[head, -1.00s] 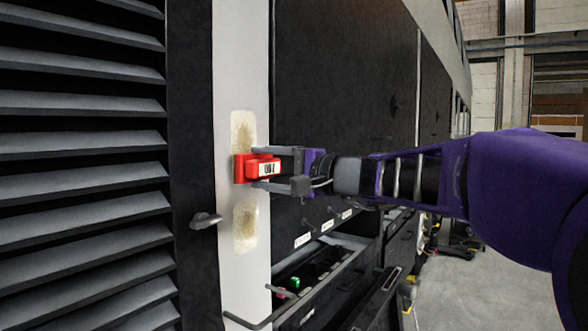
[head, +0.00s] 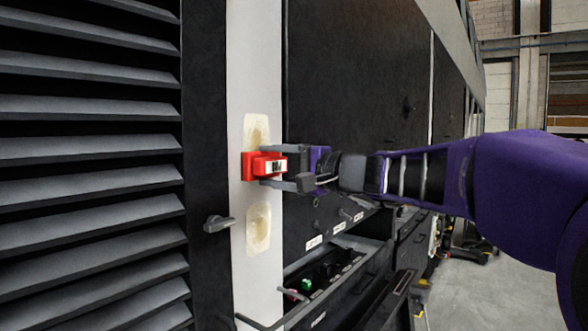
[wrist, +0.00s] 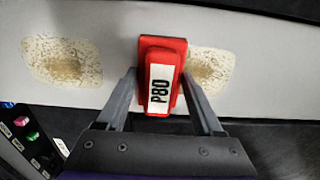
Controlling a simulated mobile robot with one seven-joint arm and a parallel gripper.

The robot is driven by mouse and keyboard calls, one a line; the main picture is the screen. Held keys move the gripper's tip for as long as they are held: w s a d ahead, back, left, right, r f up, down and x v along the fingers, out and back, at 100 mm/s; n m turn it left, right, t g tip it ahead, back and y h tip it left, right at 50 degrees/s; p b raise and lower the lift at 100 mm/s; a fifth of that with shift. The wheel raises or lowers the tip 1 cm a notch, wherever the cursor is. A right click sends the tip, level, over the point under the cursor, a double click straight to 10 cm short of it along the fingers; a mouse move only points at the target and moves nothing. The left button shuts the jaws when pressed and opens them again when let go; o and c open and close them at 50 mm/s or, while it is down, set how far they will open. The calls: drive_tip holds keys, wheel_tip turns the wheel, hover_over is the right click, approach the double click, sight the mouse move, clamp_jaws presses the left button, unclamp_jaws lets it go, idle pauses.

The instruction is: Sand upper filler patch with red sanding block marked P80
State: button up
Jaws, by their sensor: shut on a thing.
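My gripper (head: 273,166) is shut on the red sanding block (head: 250,168), whose white label reads P80 in the wrist view (wrist: 160,84). The block is at the white upright panel (head: 240,95), over the lower part of the upper filler patch (head: 256,126). The cream patch's top shows above it. In the wrist view that patch (wrist: 208,66) lies right of the block, partly hidden. The lower filler patch (head: 258,228) is uncovered below the block, and at left in the wrist view (wrist: 62,60). I cannot tell whether the block touches the surface.
A black door handle (head: 218,223) sticks out left of the lower patch. An open drawer (head: 335,280) holding several items, one green (head: 306,284), juts out below my arm. Black louvres (head: 90,160) fill the left side. Floor (head: 465,290) is clear at right.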

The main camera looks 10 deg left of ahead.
sight(257, 114)
drive_tip(key=shift+d+r+p, duration=0.1)
drive_tip(key=shift+r+p, duration=0.5)
drive_tip(key=shift+r, duration=0.85)
drive_tip(key=shift+r+p, duration=2.25)
drive_tip(key=shift+r, duration=1.5)
drive_tip(key=shift+f+b, duration=0.2)
drive_tip(key=shift+b, duration=0.2)
